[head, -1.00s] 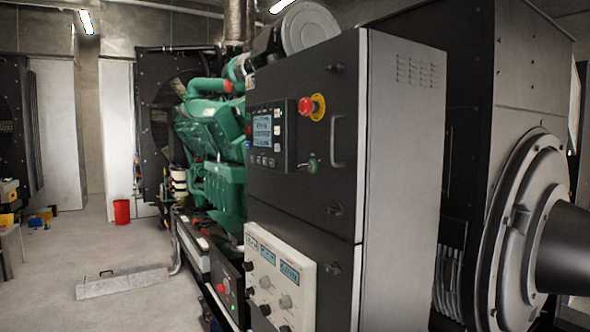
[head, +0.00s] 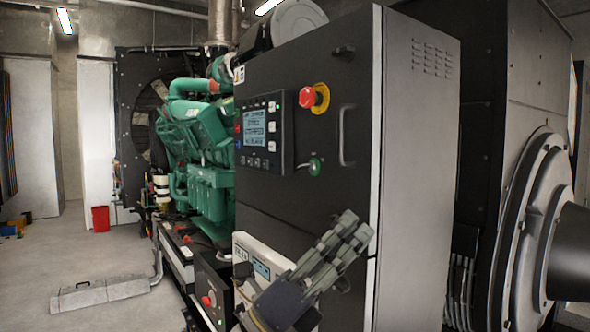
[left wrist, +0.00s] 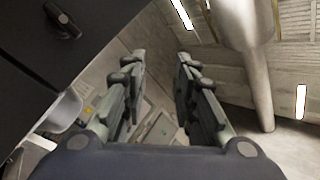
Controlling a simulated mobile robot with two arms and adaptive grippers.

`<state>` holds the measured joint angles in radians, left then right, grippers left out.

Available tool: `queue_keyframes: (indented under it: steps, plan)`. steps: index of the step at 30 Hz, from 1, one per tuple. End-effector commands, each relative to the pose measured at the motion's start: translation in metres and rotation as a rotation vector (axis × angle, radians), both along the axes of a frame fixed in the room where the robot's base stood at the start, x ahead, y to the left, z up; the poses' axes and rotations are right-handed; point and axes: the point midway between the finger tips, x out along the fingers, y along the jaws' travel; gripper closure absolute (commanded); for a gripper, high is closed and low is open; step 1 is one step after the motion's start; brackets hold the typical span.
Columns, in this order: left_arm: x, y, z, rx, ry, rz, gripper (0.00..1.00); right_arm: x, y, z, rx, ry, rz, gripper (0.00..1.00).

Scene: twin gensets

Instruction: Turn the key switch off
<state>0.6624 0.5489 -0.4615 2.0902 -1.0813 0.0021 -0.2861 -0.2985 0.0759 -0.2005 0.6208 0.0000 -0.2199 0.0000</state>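The key switch (head: 314,167) is a small round part with green on it, on the black cabinet door, below the red emergency stop button and right of the display panel. Its exact turn position is too small to tell. My left gripper (head: 357,228) is in front of the cabinet's lower part, below and to the right of the key switch, apart from it in the picture. In the left wrist view the two fingers (left wrist: 162,62) stand apart with nothing between them. The key switch cannot be made out there. My right gripper is not in view.
The cabinet door (head: 300,212) also bears a red emergency stop button (head: 315,98), a display panel (head: 262,133) and a handle (head: 347,135). A white control box (head: 262,258) is partly hidden behind my left gripper. A green engine (head: 205,140) stands behind. The floor at left is mostly clear.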

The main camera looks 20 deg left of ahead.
Motion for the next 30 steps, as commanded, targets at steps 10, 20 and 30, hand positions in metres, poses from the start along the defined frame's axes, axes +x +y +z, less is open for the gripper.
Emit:
queue_keyframes:
  steps: [10, 20, 30]
  plan:
    - [-0.012, -0.046, 0.026, 0.799, -0.512, 0.176, 0.73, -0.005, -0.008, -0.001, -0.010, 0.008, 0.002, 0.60]
    - [0.044, 0.051, 0.057, 1.578, -0.670, 0.585, 0.73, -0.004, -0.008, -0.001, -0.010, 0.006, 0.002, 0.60]
    - [0.054, 0.152, 0.102, 1.920, -0.545, 0.851, 0.73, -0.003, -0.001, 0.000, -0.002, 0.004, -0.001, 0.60]
